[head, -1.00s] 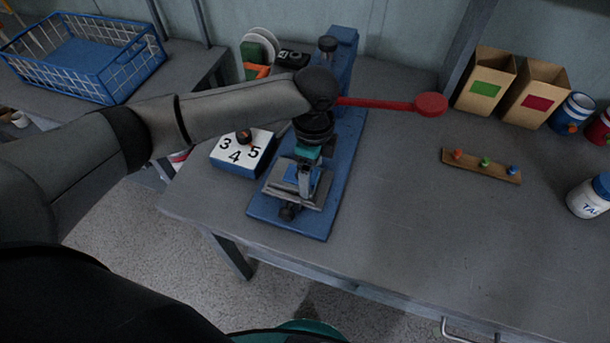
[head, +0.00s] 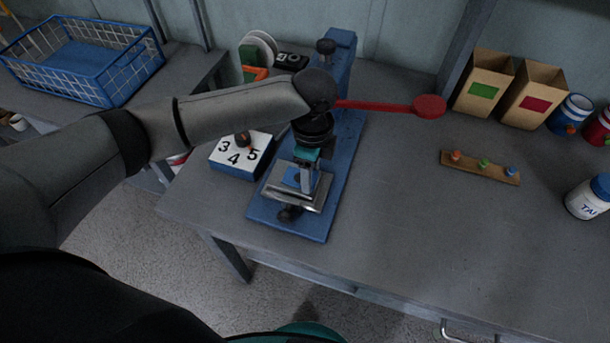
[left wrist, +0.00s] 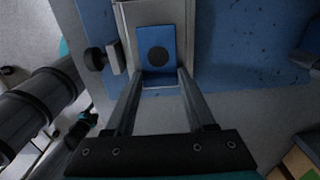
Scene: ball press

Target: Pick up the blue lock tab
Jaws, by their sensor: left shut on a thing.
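The blue lock tab (left wrist: 158,48) is a flat blue plate with a dark round spot. In the left wrist view it lies in the metal holder (left wrist: 125,22), its near end between my fingertips. In the head view the tab (head: 291,177) is partly hidden by my fingers. My left gripper (left wrist: 159,75) is shut on the tab; it also shows in the head view (head: 306,184), pointing down over the front of the blue press (head: 325,215). I cannot tell whether the tab is lifted off the holder. My right gripper is not in view.
The press has a red lever (head: 428,106) reaching right. A numbered block (head: 228,158) stands close on its left. A wooden strip with coloured pegs (head: 480,168), paper boxes (head: 484,86) and a white jar (head: 588,198) are at the right. The table's middle right is clear.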

